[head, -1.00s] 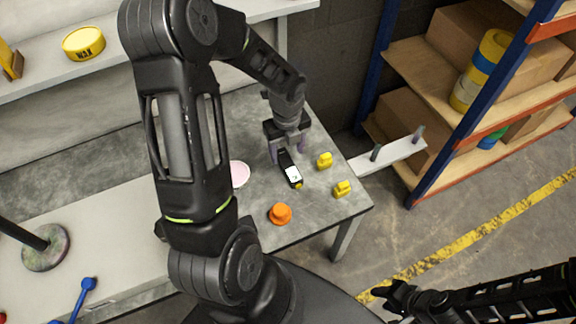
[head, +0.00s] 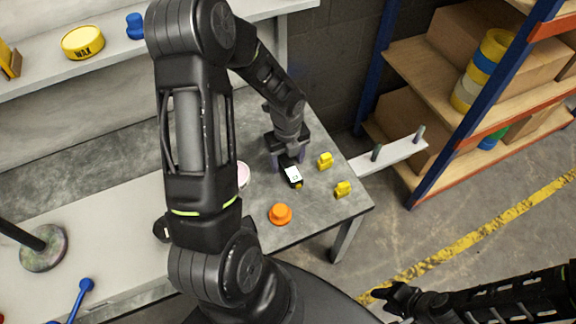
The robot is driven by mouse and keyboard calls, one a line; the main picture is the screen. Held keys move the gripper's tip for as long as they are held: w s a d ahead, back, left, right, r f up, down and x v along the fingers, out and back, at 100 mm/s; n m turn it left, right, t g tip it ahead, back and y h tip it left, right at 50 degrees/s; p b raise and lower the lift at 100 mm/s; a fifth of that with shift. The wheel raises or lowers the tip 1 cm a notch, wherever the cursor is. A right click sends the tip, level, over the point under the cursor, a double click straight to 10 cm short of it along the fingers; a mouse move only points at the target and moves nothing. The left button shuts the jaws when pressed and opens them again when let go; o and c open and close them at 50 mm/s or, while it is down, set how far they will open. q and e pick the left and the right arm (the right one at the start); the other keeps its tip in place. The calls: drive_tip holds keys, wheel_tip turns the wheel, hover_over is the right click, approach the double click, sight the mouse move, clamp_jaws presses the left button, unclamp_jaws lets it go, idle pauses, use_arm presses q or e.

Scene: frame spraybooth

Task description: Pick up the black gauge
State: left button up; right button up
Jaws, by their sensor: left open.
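The black gauge (head: 292,175) lies on the grey table, with a white display face and a small yellow part at its near end. Its far end is hidden under my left gripper. My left gripper (head: 288,160) points down over the gauge's far end, its fingers apart on either side of it. I cannot tell whether the fingers touch the gauge. My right gripper (head: 385,297) is low at the bottom right, away from the table, and its fingertips are too small and dark to read.
Two yellow pieces (head: 325,160) (head: 343,189) stand right of the gauge. An orange knob-like piece (head: 280,214) is nearer. A pink disc (head: 243,175) is left, partly behind my arm. A white ledge with pegs (head: 390,154) and a shelf rack (head: 480,125) stand at right.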

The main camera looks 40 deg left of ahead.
use_arm(q)
clamp_jaws()
idle(0.5)
